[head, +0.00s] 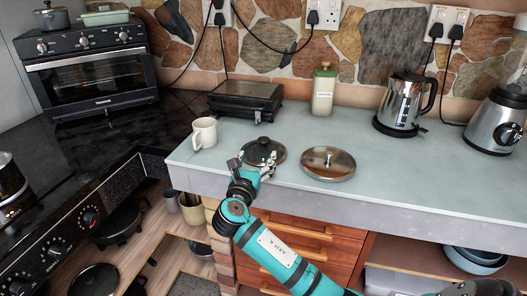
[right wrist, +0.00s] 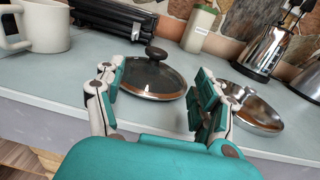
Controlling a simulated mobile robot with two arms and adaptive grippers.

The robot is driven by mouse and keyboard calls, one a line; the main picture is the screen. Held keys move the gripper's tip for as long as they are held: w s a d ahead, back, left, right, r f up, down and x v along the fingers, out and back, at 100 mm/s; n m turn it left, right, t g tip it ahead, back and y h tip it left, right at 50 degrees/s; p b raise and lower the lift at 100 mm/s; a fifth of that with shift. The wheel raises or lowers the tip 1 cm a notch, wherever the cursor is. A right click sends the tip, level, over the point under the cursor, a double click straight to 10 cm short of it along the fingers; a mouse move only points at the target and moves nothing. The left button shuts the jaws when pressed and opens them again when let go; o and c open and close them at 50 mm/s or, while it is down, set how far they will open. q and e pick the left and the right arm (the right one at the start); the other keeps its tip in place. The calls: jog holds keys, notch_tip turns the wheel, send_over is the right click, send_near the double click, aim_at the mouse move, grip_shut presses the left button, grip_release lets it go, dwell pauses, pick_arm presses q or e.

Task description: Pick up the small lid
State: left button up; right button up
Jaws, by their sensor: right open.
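The small lid (head: 262,150) is dark glass with a metal rim and a black knob. It lies flat on the pale counter, knob up, and shows in the right wrist view (right wrist: 148,83). My right gripper (head: 254,168) is at the lid's near edge in the head view. In the right wrist view my right gripper (right wrist: 158,88) has its two fingers spread, with the lid beyond and between them and nothing held. A larger steel lid (head: 328,164) lies to the right, partly behind the right finger in the wrist view (right wrist: 255,110). My left gripper is not in view.
A white mug (head: 204,133) stands left of the lid. A black grill (head: 246,98) and a pale green bottle (head: 323,91) stand behind. A kettle (head: 402,101) and a blender (head: 496,115) are to the right. The counter (head: 420,175) right of the steel lid is clear.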

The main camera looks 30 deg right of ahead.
aim_at(262, 144)
jog(key=x, duration=0.6)
jog(key=shift+w+d, duration=0.15)
jog(key=shift+w, duration=0.15)
jog(key=x, duration=0.4)
jog(key=shift+w+f, duration=0.25)
jog(key=shift+w, duration=0.05)
jog(key=shift+s, duration=0.15)
grip_shut()
